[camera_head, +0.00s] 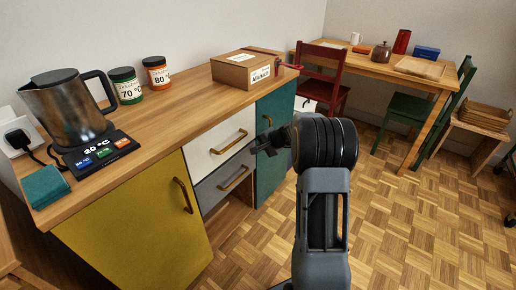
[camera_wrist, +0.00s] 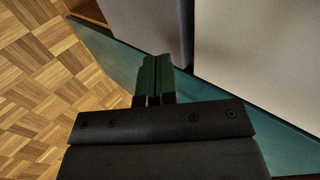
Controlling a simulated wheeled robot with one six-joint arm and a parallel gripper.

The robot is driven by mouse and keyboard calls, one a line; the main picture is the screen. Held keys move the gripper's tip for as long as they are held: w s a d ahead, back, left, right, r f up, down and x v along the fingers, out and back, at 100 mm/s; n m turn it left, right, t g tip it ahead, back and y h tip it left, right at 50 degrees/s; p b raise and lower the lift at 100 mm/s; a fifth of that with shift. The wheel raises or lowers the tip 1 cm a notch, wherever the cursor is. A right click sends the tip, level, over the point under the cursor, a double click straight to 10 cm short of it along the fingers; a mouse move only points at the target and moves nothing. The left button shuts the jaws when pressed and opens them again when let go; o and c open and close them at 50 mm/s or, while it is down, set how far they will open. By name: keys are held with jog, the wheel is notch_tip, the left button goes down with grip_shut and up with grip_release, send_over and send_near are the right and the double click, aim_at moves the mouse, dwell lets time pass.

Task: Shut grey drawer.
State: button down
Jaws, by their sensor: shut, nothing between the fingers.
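The grey drawer (camera_head: 213,188) with a brass bar handle (camera_head: 233,178) sits below a white drawer (camera_head: 212,152) in the wooden cabinet. I cannot tell exactly how far its front stands out. My gripper (camera_head: 258,146) is beside the right end of the drawers, in front of the teal door (camera_head: 275,125). In the wrist view my gripper's fingers (camera_wrist: 153,76) are together and empty.
A yellow door (camera_head: 140,225) is left of the drawers. The wooden counter (camera_head: 180,105) holds a kettle (camera_head: 65,105), two jars and a cardboard box (camera_head: 243,70). A red chair (camera_head: 325,75) and a table stand behind. Parquet floor (camera_head: 415,220) is clear on the right.

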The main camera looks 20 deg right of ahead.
jog(key=s+f+p+v, duration=0.1)
jog(key=p+v, duration=0.2)
jog(key=v, duration=0.8)
jog(key=s+a+r+n+g+p, duration=0.2)
jog(key=s+a+r+n+p, duration=0.15)
jog(key=a+r+p, duration=0.35)
jog(key=s+a+r+n+g+p, duration=0.1)
jog(key=s+a+r+n+p, duration=0.1)
jog(key=s+a+r+p, duration=0.5)
jog(key=s+a+r+n+h+p, duration=0.2)
jog(key=s+r+n+p, duration=0.1)
jog(key=s+r+p, duration=0.3)
jog(key=s+a+r+n+g+h+p, duration=0.1)
jog(key=s+r+n+h+p, duration=0.1)
jog(key=s+r+p, duration=0.4)
notch_tip(320, 180, up, 4)
jog(key=shift+a+r+n+g+p, duration=0.15)
jog(key=shift+a+n+g+p, duration=0.2)
jog(key=shift+n+p, duration=0.35)
jog(key=shift+s, duration=0.1)
